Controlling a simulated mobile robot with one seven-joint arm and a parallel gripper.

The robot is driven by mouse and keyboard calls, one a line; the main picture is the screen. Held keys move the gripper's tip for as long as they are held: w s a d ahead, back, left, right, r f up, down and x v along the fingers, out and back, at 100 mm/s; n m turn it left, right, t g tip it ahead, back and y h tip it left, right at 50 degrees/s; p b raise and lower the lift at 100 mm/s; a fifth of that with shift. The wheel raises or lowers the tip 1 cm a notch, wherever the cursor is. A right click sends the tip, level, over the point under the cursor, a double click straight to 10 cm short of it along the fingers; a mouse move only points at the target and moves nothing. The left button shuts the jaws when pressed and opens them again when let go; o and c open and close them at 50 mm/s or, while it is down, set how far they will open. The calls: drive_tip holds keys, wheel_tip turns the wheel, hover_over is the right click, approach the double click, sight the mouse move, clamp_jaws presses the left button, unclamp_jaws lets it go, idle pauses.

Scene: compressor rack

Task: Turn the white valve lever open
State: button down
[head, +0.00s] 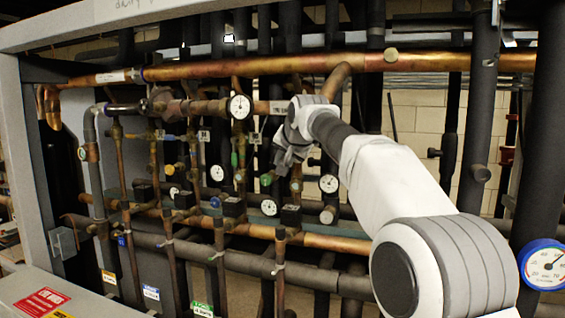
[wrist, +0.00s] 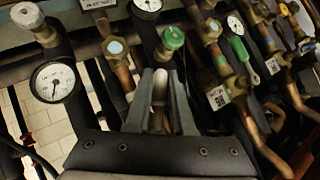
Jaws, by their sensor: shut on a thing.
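The white valve lever (wrist: 160,86) shows in the wrist view as a pale rounded handle between the two grey fingers of my gripper (wrist: 162,76). The fingers are shut on it, one on each side. Its lower part runs down between the fingers, and I cannot tell its turn angle. In the head view my gripper (head: 284,158) reaches in among the pipes at mid-picture. The lever is hidden there behind my gripper and wrist.
A green valve knob (wrist: 172,39) stands just beyond my fingertips. A pressure gauge (wrist: 54,82) is to the left and several copper pipes are to the right. A long copper pipe (head: 220,69) crosses above. Dark insulated pipes crowd close around, leaving little free room.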

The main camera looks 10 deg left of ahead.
drive_tip(key=c, duration=0.8)
unclamp_jaws()
drive_tip(key=shift+s, duration=0.1)
drive_tip(key=shift+s+d+r+b, duration=0.15)
drive_tip(key=shift+s+d+b, duration=0.1)
drive_tip(key=shift+b, duration=0.1)
drive_tip(key=s+d+b, duration=0.1)
drive_tip(key=s+b, duration=0.1)
drive_tip(key=s, duration=0.1)
drive_tip(key=s+d+b, duration=0.1)
drive_tip(key=s+d, duration=0.1)
drive_tip(key=s, duration=0.2)
drive_tip(key=s+d+b, duration=0.2)
drive_tip(key=s, duration=0.2)
drive_tip(key=shift+d+r+b, duration=0.1)
drive_tip(key=shift+b, duration=0.25)
